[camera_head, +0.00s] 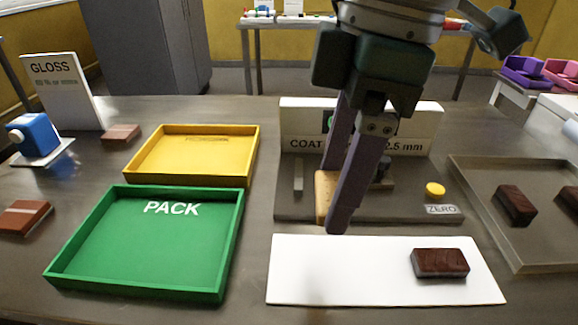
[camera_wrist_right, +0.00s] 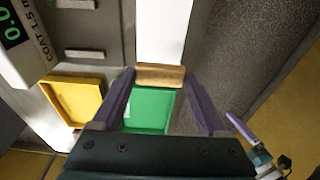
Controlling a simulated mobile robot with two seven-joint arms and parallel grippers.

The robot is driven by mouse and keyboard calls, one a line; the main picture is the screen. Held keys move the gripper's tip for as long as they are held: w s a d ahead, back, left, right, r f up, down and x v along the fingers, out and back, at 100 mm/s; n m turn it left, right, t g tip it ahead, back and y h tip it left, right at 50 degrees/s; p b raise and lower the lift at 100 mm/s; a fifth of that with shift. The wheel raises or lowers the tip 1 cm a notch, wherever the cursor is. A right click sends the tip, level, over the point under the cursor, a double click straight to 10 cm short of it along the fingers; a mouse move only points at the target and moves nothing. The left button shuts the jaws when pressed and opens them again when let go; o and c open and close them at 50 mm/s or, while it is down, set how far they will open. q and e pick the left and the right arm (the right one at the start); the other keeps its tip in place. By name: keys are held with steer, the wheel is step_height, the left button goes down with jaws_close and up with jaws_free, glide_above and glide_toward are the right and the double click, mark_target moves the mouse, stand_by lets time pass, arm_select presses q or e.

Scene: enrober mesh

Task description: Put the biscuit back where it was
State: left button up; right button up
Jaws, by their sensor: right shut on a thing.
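My right gripper (camera_head: 333,205) is shut on a tan biscuit (camera_head: 323,188) and holds it in front of the grey gauge stand (camera_head: 290,208), over the back edge of the white mat (camera_head: 330,275). One finger hides part of the biscuit. In the right wrist view, the biscuit (camera_wrist_right: 160,75) sits between the two fingertips (camera_wrist_right: 158,82). A dark chocolate-coated biscuit (camera_head: 440,262) lies on the right part of the white mat; the mat's left part is bare. My left gripper is not in view.
A green PACK tray (camera_head: 75,285) and a yellow tray (camera_head: 190,180) stand empty at left. A grey tray (camera_head: 480,215) at right holds dark biscuits. Reddish-brown blocks (camera_head: 24,217), a GLOSS sign (camera_head: 62,90) and a blue device (camera_head: 35,135) stand far left. The stand has a yellow button (camera_head: 435,190).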

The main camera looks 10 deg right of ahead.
mark_target(321, 266)
step_height(321, 266, down, 10)
steer(key=shift+f+b, duration=0.25)
steer(key=shift+b, duration=0.5)
steer(key=shift+f, duration=0.1)
steer(key=o, duration=0.9)
